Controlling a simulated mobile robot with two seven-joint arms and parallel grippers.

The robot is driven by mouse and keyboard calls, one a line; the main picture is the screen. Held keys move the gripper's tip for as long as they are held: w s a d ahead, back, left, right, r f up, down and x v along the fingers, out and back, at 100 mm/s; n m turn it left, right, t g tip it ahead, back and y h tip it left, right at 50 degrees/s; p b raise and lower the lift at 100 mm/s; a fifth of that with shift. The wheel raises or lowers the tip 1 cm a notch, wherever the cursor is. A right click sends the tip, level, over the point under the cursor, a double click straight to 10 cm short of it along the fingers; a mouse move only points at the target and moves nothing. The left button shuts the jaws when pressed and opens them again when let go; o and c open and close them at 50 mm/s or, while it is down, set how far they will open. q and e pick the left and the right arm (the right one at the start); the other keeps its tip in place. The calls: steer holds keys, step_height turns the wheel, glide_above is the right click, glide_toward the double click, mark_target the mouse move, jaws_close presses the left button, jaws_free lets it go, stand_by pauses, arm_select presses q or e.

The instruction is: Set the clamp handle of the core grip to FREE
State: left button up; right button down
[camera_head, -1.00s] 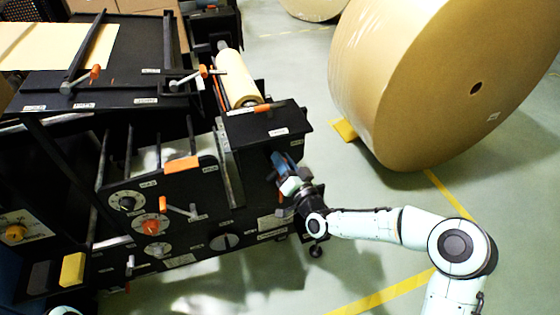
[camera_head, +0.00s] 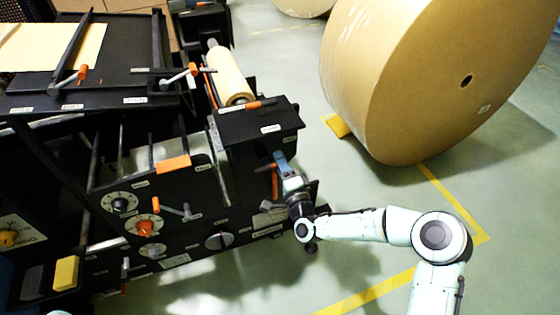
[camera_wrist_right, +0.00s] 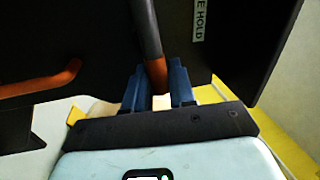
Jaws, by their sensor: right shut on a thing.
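The clamp handle (camera_wrist_right: 157,72) is a grey bar with an orange end in the right wrist view. It stands between the blue fingers of my right gripper (camera_wrist_right: 159,88), which is shut on its orange end. A white label (camera_wrist_right: 198,22) just right of the bar reads "E HOLD", with the rest cut off. In the head view my right gripper (camera_head: 281,160) is at the right side of the black machine housing, and its wrist hides most of the handle.
A second orange handle (camera_wrist_right: 42,82) lies left of the fingers in the wrist view. The black machine (camera_head: 180,215) carries dials and levers. A large kraft roll (camera_head: 425,80) stands at the right. Open floor (camera_head: 360,260) lies under my right arm.

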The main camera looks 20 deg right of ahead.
steer(key=shift+f+m, duration=0.3)
steer(key=shift+m, duration=0.4)
steer(key=c, duration=1.1)
jaws_free()
steer(key=shift+a, duration=0.1)
steer(key=shift+r, duration=0.1)
arm_select(q)
steer(key=s, duration=0.1)
steer(key=s+d+r+p, duration=0.1)
steer(key=s+r+g+p, duration=0.1)
steer(key=shift+d, duration=0.25)
arm_select(e)
steer(key=s+f, duration=0.2)
steer(key=s, duration=1.1)
steer(key=shift+d+f, duration=0.25)
steer(key=shift+f, duration=0.1)
